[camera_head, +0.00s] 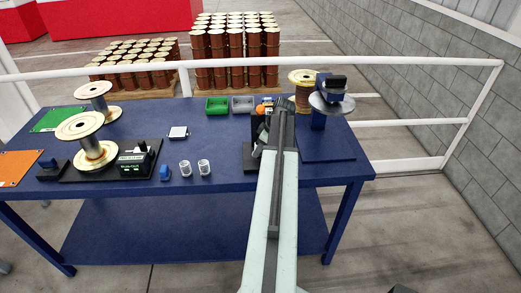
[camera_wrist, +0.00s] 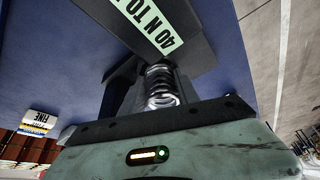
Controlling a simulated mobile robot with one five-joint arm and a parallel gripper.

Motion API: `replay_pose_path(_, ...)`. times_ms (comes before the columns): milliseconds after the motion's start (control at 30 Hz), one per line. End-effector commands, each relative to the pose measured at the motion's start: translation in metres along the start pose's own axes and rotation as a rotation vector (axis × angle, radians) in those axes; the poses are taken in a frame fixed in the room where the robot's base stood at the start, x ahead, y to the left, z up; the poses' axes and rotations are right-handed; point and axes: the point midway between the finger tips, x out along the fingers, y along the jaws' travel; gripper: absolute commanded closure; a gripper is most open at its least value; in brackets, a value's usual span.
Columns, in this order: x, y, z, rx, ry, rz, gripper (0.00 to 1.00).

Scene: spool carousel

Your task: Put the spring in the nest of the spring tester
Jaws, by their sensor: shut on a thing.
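A metal coil spring (camera_wrist: 162,88) stands between the dark fingers of my gripper (camera_wrist: 155,82) in the wrist view, and the gripper is shut on it. Just beyond the spring is a dark block with a pale label (camera_wrist: 150,22) reading "40 N TO", which looks like part of the spring tester. The spring's far end meets or overlaps this block in the picture. I cannot tell whether it touches, and no nest shows clearly. In the head view my arm covers the spring and much of a dark stand (camera_head: 250,158), probably the tester.
On the blue table (camera_head: 225,175), two pale cylinders (camera_head: 204,167) stand left of my arm. Wire spools (camera_head: 94,150) and a black device (camera_head: 132,165) are farther left. Green and grey bins (camera_head: 217,105) are at the back.

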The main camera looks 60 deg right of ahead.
Motion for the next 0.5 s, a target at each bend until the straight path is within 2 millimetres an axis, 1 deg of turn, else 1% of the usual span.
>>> replay_pose_path(33, 0.0044, -0.0016, 0.0037, -0.001, -0.009, -0.004, 1.00)
replay_pose_path(100, 0.0066, -0.0019, 0.0050, -0.001, -0.010, -0.005, 1.00)
replay_pose_path(200, 0.0062, -0.0026, 0.0058, -0.002, -0.013, -0.007, 1.00)
replay_pose_path(233, 0.0063, -0.0027, 0.0060, -0.002, -0.014, -0.007, 0.57)
replay_pose_path(300, 0.0067, -0.0028, 0.0063, -0.003, -0.014, -0.007, 0.41)
replay_pose_path(500, 0.0038, -0.0033, 0.0053, -0.003, -0.014, -0.007, 0.41)
